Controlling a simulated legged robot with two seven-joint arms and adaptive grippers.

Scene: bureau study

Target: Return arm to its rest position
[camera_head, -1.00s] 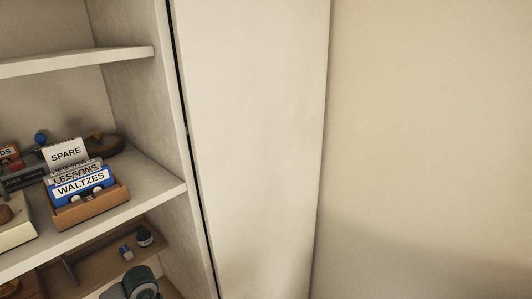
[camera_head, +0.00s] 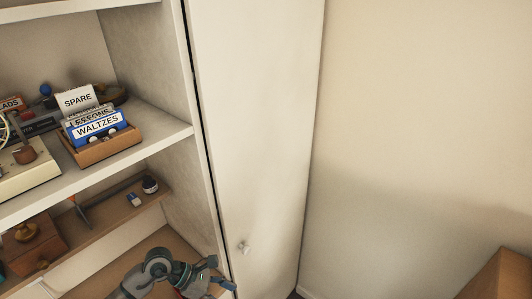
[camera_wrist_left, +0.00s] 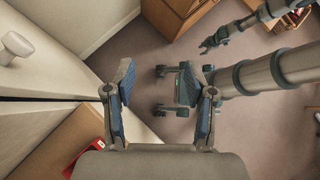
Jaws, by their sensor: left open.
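My left gripper (camera_head: 219,274) is at the bottom of the head view, in front of the lower shelf and beside the tall white door. My right gripper (camera_wrist_left: 215,38) shows small in the upper right of the left wrist view, at the end of my other arm. Its jaws are too small to read. The right arm is outside the head view.
The white door has a round knob (camera_head: 243,247), close to my left gripper. The shelf holds a cassette box (camera_head: 107,148) with a blue WALTZES label. An ink bottle (camera_head: 150,184) stands lower down. A wooden piece of furniture (camera_head: 500,277) is at the lower right.

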